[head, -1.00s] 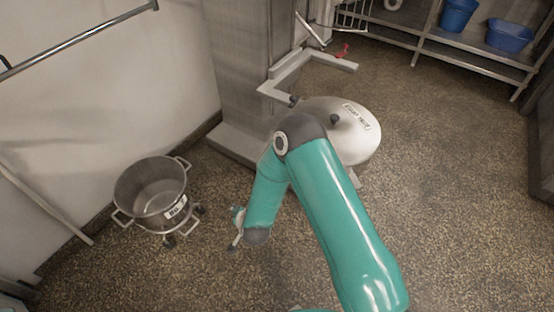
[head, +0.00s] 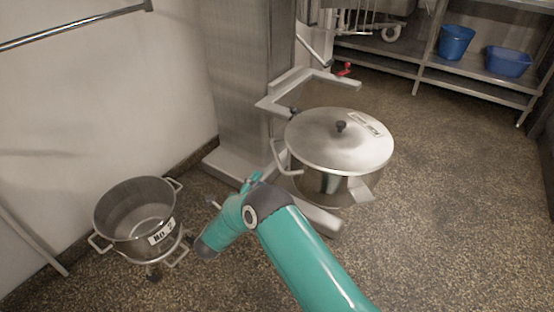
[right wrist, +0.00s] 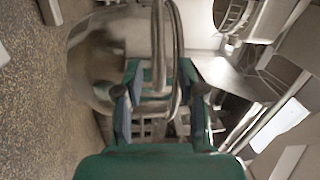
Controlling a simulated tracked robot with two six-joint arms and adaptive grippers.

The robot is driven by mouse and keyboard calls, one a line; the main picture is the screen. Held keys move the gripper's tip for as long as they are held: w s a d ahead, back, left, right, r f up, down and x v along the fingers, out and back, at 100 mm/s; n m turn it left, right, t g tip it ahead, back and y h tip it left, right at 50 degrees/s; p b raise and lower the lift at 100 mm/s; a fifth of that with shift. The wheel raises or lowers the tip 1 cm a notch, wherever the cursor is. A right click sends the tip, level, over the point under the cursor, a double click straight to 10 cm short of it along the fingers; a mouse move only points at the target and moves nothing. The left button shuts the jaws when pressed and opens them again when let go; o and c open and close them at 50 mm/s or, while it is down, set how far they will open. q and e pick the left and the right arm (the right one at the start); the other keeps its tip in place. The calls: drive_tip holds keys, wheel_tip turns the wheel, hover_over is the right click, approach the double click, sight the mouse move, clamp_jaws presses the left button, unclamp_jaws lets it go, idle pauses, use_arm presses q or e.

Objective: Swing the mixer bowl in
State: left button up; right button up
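The steel mixer bowl (head: 325,182) has a domed lid with a dark knob and a pale label. It is to the right of the mixer column (head: 242,85), in front of pale fork-shaped support arms (head: 285,92). A loop handle (head: 287,163) sticks out from its left side. My right gripper (head: 253,180) is just left of this handle. In the right wrist view its two teal fingers (right wrist: 160,85) are spread apart, with the loop handle (right wrist: 157,40) in line between them. Whether they touch it is unclear. My left gripper is not in view.
A second open steel bowl (head: 112,217) with side handles stands on a wheeled dolly at the left, close to my right forearm. A shelf rack (head: 470,82) with blue tubs (head: 455,42) is at the back right. The speckled floor to the right is clear.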

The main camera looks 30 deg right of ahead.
sight(277, 155)
drive_tip(key=b+x, duration=0.1)
drive_tip(key=x, duration=1.1)
drive_tip(key=shift+a, duration=0.1)
drive_tip(key=shift+f, duration=0.1)
clamp_jaws()
